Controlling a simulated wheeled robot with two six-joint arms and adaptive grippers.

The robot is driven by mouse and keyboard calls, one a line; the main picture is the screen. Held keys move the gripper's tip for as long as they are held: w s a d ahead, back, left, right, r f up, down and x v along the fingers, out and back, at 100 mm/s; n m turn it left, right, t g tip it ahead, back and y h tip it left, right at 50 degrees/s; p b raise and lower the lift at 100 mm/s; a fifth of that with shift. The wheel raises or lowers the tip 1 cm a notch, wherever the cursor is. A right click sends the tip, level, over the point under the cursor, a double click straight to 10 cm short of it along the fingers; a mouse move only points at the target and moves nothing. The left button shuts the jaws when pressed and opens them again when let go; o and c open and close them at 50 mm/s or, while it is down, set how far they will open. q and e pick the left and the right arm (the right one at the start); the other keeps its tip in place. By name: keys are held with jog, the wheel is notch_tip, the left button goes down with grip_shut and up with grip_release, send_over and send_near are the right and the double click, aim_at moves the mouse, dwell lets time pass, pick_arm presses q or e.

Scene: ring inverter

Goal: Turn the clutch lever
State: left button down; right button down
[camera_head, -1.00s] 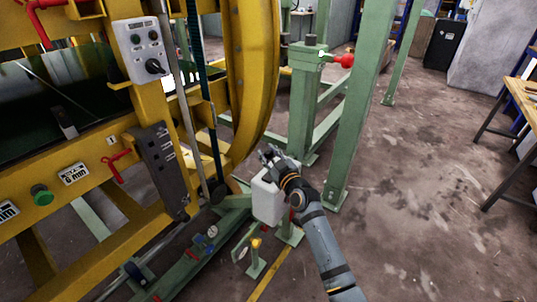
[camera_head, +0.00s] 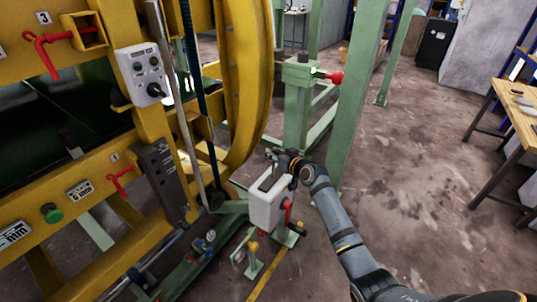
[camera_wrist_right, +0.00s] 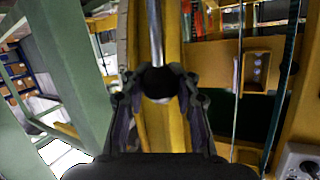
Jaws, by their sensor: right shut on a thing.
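My right gripper (camera_head: 282,158) is at the top of a white box (camera_head: 265,205) on a green stand in the head view. In the right wrist view, the fingers of my right gripper (camera_wrist_right: 160,88) close around a black round knob (camera_wrist_right: 158,82) at the end of a shiny metal rod (camera_wrist_right: 155,35). This looks like the clutch lever. In the head view the gripper hides most of that lever. My left gripper is in neither view.
A red handle (camera_head: 288,215) is on the box's right side. A green post (camera_head: 350,110) stands close behind my right arm, and a red-knobbed lever (camera_head: 335,77) sits beyond. The yellow machine frame (camera_head: 250,70) is at left. Open floor lies to the right.

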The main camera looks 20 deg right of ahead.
jog(key=shift+w+d+f+m+g+y+b, duration=0.25)
jog(key=shift+w+d+m+g, duration=0.15)
jog(key=shift+d, duration=0.2)
jog(key=shift+w+d+f+m+g+y+b, duration=0.2)
jog(key=shift+w+d+f+m+g+b, duration=0.1)
jog(key=shift+w+d+m, duration=0.25)
jog(key=shift+w+d+f+m+g+y+b, duration=0.3)
jog(key=shift+d+m, duration=0.15)
jog(key=shift+d, duration=0.25)
jog(key=c, duration=1.4)
grip_release()
jog(key=o, duration=0.4)
jog(key=shift+s+d, duration=0.1)
jog(key=shift+d, duration=0.15)
jog(key=shift+a+r, duration=0.1)
jog(key=shift+a, duration=0.1)
